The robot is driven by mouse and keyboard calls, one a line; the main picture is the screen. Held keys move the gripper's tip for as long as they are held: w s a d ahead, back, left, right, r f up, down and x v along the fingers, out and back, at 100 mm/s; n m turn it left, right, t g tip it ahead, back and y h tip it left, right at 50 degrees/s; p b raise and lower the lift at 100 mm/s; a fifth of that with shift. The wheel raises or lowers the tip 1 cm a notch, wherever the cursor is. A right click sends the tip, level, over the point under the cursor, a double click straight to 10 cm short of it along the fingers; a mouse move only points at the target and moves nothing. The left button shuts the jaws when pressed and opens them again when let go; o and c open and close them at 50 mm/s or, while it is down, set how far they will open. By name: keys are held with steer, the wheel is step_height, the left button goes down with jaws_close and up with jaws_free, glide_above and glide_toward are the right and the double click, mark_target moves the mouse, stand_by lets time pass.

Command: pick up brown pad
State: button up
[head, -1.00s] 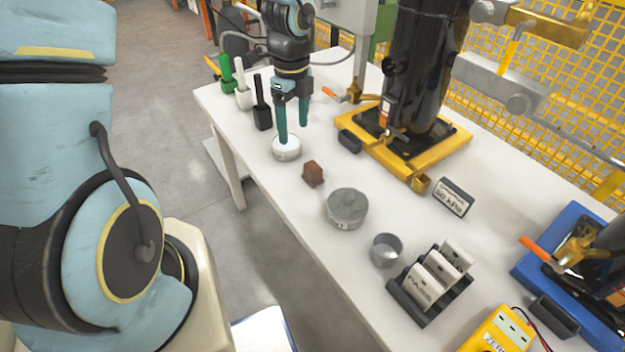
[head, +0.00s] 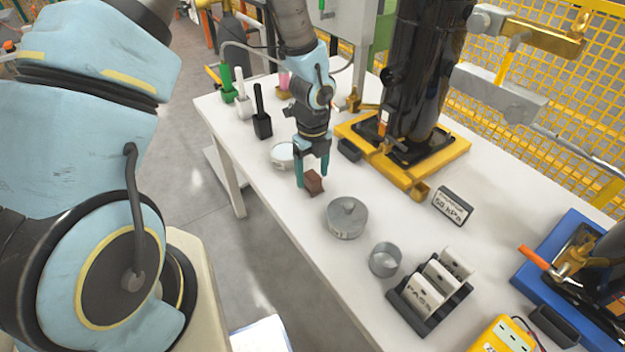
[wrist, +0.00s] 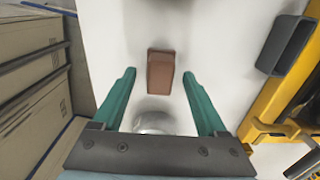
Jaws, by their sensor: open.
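The brown pad (head: 314,183) is a small reddish-brown block on the white table, near its left edge. In the wrist view the brown pad (wrist: 160,71) lies ahead of the fingertips, roughly centred between them. My gripper (head: 312,181) points down at the pad, with its two teal fingers close to it in the head view. In the wrist view my gripper (wrist: 157,75) is open and empty, its fingers spread wider than the pad. The exact height of the fingertips above the table is hard to tell.
A round white-topped tin (head: 282,155) stands just behind my gripper. A yellow-framed fixture (head: 455,150) is to the right. Bare table (head: 395,208) lies between the tins and the fixture.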

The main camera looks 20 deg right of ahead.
steer(key=shift+f, duration=0.85)
jaws_close()
